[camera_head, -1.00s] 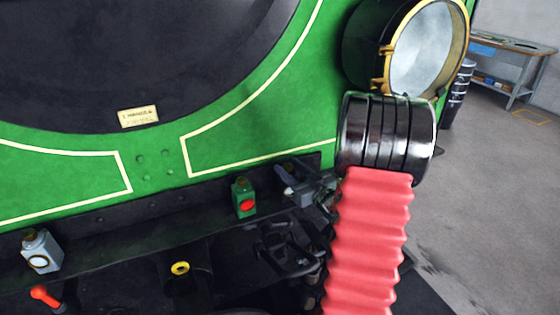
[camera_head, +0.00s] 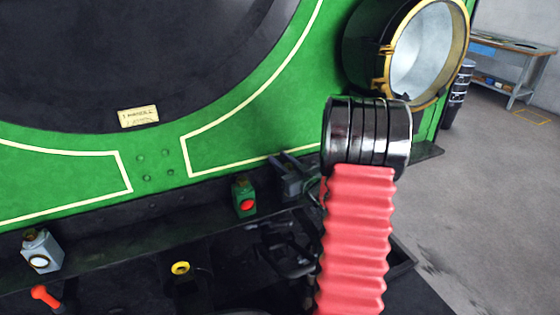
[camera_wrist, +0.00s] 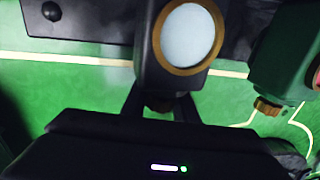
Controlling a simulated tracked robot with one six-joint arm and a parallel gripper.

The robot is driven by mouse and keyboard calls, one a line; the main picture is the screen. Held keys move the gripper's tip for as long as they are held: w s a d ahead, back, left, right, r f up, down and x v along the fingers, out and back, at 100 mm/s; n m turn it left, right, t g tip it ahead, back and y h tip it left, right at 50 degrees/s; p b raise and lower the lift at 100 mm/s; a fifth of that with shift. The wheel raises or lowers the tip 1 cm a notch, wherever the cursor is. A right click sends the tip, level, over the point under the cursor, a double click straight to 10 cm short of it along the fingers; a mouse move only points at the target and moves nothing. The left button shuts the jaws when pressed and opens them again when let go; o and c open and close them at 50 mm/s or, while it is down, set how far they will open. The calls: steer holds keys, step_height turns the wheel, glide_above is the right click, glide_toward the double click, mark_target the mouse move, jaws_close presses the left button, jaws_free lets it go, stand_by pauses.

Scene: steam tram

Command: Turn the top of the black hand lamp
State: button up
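In the wrist view the black hand lamp (camera_wrist: 152,45) is large and close, with a pale round lens in a brass rim. A small brownish part, perhaps its top, shows dimly between the fingers of my gripper (camera_wrist: 160,108). The fingers stand apart on either side of it; their tips run in behind or beside the lamp body, and I cannot tell whether they touch it. In the head view my gripper (camera_head: 286,160) is by the shelf, right of the green lamp; I cannot make out the black lamp there.
A green lamp (camera_head: 244,197) with a red lens stands close to the left; its brass cap shows in the wrist view (camera_wrist: 267,106). A grey lamp (camera_head: 41,250) stands further left. A large brass-rimmed headlamp (camera_head: 415,55) is above my arm. Open floor lies right.

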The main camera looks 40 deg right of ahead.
steer(key=c, duration=0.6)
steer(key=shift+a, duration=0.1)
steer(key=shift+d+m+h, duration=0.2)
steer(key=shift+m+h, duration=0.3)
steer(key=shift+h, duration=0.3)
steer(key=shift+s+d+m+g+h, duration=0.1)
steer(key=shift+d+m+g+h, duration=0.1)
steer(key=shift+m+g+h, duration=0.45)
steer(key=shift+s+d+m+g+h, duration=0.1)
steer(key=shift+d+m+g+h, duration=0.15)
steer(key=shift+m+h, duration=0.8)
steer(key=shift+s+d+m+g+h, duration=0.15)
steer(key=shift+m+g+h, duration=0.3)
steer(key=shift+h, duration=0.85)
steer(key=shift+s+d+m+g+h, duration=0.15)
steer(key=shift+d+m+g+h, duration=0.05)
steer(key=shift+m+g+h, duration=0.6)
steer(key=shift+s+d+m+g+h, duration=0.2)
steer(key=shift+m+g+h, duration=0.5)
steer(key=shift+g+h, duration=0.25)
steer(key=shift+s+d+m+g+h, duration=0.1)
steer(key=shift+d+m+g+h, duration=0.1)
steer(key=shift+m+g+h, duration=0.6)
steer(key=shift+d, duration=0.1)
steer(key=shift+s, duration=0.1)
